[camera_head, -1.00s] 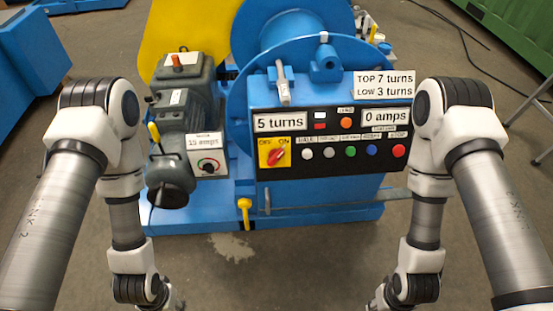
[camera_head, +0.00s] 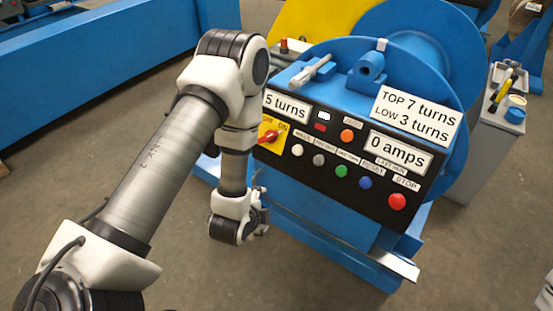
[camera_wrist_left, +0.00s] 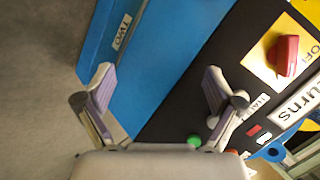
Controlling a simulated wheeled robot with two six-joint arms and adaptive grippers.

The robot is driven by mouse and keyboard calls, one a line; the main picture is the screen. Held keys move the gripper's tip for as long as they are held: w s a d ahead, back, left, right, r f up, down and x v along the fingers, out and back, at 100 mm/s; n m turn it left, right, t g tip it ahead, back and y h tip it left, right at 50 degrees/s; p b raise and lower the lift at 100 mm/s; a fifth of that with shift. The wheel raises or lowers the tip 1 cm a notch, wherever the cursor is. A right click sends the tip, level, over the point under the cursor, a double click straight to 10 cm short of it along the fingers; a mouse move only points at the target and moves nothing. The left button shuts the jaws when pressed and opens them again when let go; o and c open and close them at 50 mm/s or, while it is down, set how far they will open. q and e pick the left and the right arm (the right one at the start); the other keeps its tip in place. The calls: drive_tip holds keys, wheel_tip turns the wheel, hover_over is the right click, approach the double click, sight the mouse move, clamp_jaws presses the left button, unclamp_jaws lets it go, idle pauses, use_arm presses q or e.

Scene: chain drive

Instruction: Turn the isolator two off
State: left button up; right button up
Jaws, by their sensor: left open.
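The isolator is a red rotary knob (camera_head: 268,136) on a yellow plate at the left end of the black control panel. Its handle slants up toward the ON mark. The knob also shows at the upper right of the left wrist view (camera_wrist_left: 284,56). A label reading "TWO" (camera_wrist_left: 122,31) is on the blue body there. My left gripper (camera_wrist_left: 158,75) is open and empty, its fingers apart, with the knob beyond its right finger and not between the fingers. In the head view my left arm stands just left of the knob; its fingertips are not clear there. My right gripper is not in view.
The black panel (camera_head: 330,195) carries several push buttons, including a red stop button (camera_head: 397,201). A grey lever (camera_head: 310,72) and a blue lug stand on top. A metal bar (camera_head: 390,262) juts out low in front. The floor at the front is open.

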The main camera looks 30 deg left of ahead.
use_arm(q)
drive_tip(key=w+a+r+m+t+y+b, duration=0.2)
drive_tip(key=w+a+m+t+b, duration=0.25)
drive_tip(key=w+m, duration=0.3)
drive_tip(key=m+t+y+b, duration=0.3)
drive_tip(key=m+t, duration=0.1)
approach(266, 140)
drive_tip(key=x, duration=0.3)
drive_tip(key=shift+m+g, duration=0.25)
drive_tip(key=b+x, duration=0.1)
drive_tip(key=x, duration=0.6)
drive_tip(key=shift+w+a+r, duration=0.1)
drive_tip(key=shift+w+r, duration=0.05)
drive_tip(key=shift+w, duration=0.1)
drive_tip(key=c, duration=1.1)
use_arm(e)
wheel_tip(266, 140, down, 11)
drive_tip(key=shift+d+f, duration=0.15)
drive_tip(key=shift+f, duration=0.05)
